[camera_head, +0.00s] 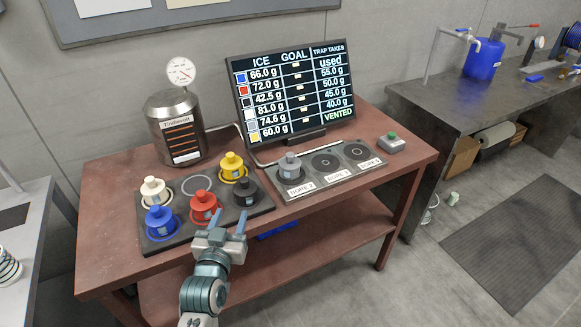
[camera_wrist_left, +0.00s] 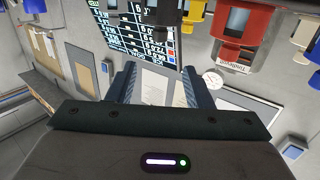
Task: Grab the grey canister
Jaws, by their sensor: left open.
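My left gripper (camera_head: 228,222) is open and empty, above the front edge of the table. It is in front of the black canister (camera_head: 244,192) and red canister (camera_head: 204,207), left of and nearer than the grey one. In the left wrist view, upside down, the open fingers (camera_wrist_left: 156,86) have nothing between them. A grey shape at the top left edge there may be the grey canister. My right gripper is not in view.
The dark tray (camera_head: 262,208) also holds blue (camera_head: 158,222), white (camera_head: 153,190) and yellow (camera_head: 233,166) canisters, with an empty ring at its back. A steel vessel (camera_head: 176,130) with a gauge and a screen (camera_head: 292,90) stand behind. A green-button box (camera_head: 391,143) is at right.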

